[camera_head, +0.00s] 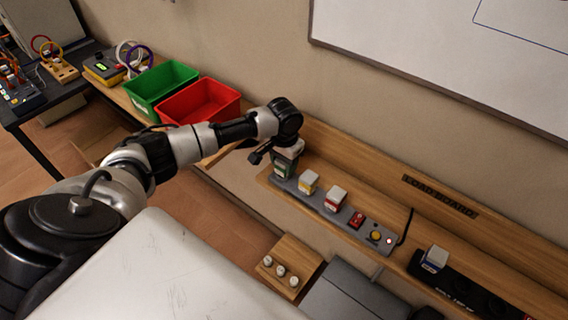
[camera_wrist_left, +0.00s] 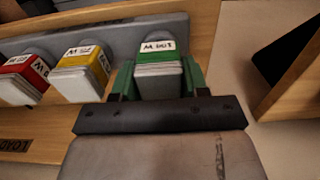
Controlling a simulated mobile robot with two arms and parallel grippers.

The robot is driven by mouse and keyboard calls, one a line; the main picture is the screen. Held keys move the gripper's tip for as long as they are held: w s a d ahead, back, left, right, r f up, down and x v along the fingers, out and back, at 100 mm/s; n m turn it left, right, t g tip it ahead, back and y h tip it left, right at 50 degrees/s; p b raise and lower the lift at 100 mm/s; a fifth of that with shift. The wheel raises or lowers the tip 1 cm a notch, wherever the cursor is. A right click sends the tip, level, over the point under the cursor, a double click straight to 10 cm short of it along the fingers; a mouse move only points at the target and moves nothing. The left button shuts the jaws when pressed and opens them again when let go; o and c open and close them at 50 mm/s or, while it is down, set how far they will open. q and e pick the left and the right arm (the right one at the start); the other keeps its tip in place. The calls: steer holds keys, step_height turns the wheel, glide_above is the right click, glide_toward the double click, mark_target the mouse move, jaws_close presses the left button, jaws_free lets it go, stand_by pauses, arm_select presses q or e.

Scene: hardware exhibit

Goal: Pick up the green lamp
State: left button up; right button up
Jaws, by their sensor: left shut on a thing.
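The green lamp (camera_wrist_left: 158,72) is a block with a green band, a white label and a pale ribbed front. It sits at the end of the grey lamp strip (camera_wrist_left: 125,32). My left gripper (camera_wrist_left: 157,88) has its fingers on both sides of the green lamp and is shut on it. In the head view the left gripper (camera_head: 282,157) is at the left end of the strip, and the green lamp (camera_head: 284,165) is partly hidden under it. Whether the lamp is lifted off the strip cannot be told. My right gripper is not in view.
A yellow lamp (camera_head: 308,182) and a red lamp (camera_head: 335,198) stand beside it on the strip. A blue lamp (camera_head: 434,258) stands on a black strip further right. A green bin (camera_head: 160,88) and a red bin (camera_head: 198,102) are at the left. The wall rises behind.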

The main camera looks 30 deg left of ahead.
arm_select(q)
steer(key=r, duration=0.2)
steer(key=d+r+b, duration=0.1)
steer(key=r, duration=0.1)
steer(key=shift+s+d, duration=0.1)
steer(key=shift+s, duration=0.05)
steer(key=s+d+r+b, duration=0.1)
steer(key=s+d+r, duration=0.2)
steer(key=d+r, duration=0.3)
steer(key=d, duration=0.4)
steer(key=shift+s+r, duration=0.25)
steer(key=shift+a, duration=0.1)
stand_by(0.6)
